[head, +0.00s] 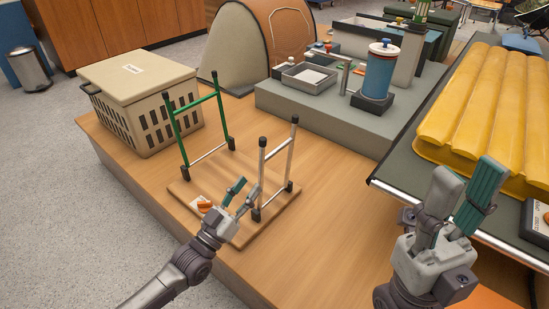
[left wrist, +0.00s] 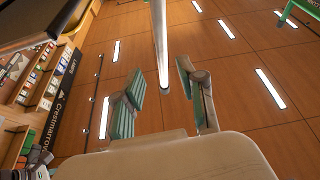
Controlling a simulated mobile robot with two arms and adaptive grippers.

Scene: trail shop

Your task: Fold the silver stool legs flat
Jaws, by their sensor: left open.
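The folding stool lies upside down, its flat wooden seat board (head: 215,188) on the wooden platform. Its silver legs (head: 276,152) stand upright at the board's right side, with dark end caps and a crossbar. Its green legs (head: 203,100) stand upright at the left. My left gripper (head: 246,189) is open, low over the board, just left of the near silver leg. In the left wrist view, a silver bar (left wrist: 160,42) appears between and beyond the open fingers (left wrist: 164,92); I cannot tell whether they touch it. My right gripper (head: 470,180) is open and empty at the right.
A lidded beige crate (head: 135,98) stands behind the green legs. A grey display plinth (head: 320,108) with a blue canister (head: 380,72) is at the back. A yellow ridged pad (head: 490,112) lies on a dark table at the right. The platform right of the stool is clear.

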